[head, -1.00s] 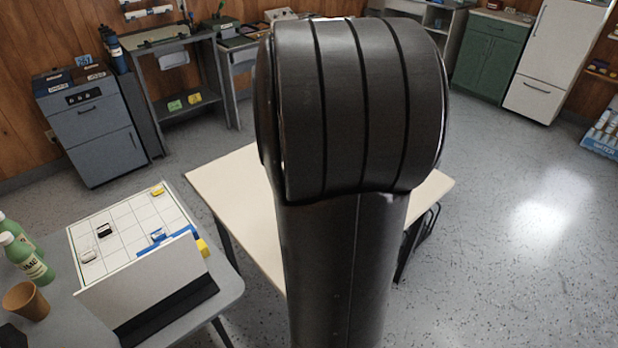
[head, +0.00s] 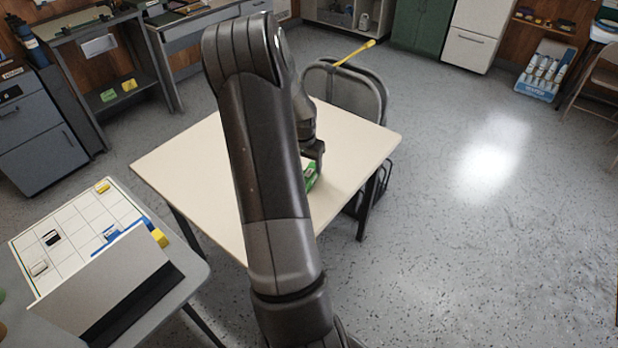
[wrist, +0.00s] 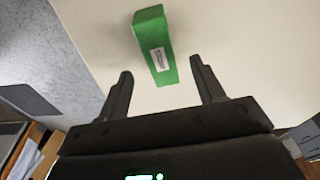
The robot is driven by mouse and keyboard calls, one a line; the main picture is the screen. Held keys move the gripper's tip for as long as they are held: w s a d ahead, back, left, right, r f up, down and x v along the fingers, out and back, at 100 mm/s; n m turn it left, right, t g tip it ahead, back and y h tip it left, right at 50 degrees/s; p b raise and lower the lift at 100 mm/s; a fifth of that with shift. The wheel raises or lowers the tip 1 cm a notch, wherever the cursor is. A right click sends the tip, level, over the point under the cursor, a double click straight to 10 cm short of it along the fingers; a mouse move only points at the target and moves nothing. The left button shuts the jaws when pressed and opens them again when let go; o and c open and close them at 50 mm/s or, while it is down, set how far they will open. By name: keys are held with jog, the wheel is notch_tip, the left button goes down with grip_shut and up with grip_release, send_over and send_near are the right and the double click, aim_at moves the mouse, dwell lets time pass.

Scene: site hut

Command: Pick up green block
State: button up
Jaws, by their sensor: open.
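The green block (wrist: 152,38) lies on the cream table (head: 180,165), with a small white label on its side. In the wrist view it is ahead of and between the two fingers of my gripper (wrist: 163,82), with its near end close to the line of the fingertips. The fingers are spread apart and I see no contact with the block. In the head view the block (head: 311,176) shows just below my gripper (head: 313,152), partly hidden by my arm.
A folding chair (head: 350,92) stands at the table's far side, with a yellow-tipped stick (head: 354,53) above it. A grey table (head: 190,290) at left holds a white gridded board (head: 75,235). The cream table's left part is clear.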

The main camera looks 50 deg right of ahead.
aim_at(309, 173)
jog(key=shift+d+f, duration=0.2)
jog(key=shift+f, duration=0.9)
jog(key=shift+d+f, duration=0.25)
jog(key=shift+f, duration=0.9)
jog(key=shift+d+f, duration=0.2)
jog(key=shift+f, duration=0.9)
jog(key=shift+c, duration=0.3)
jog(key=c, duration=1.1)
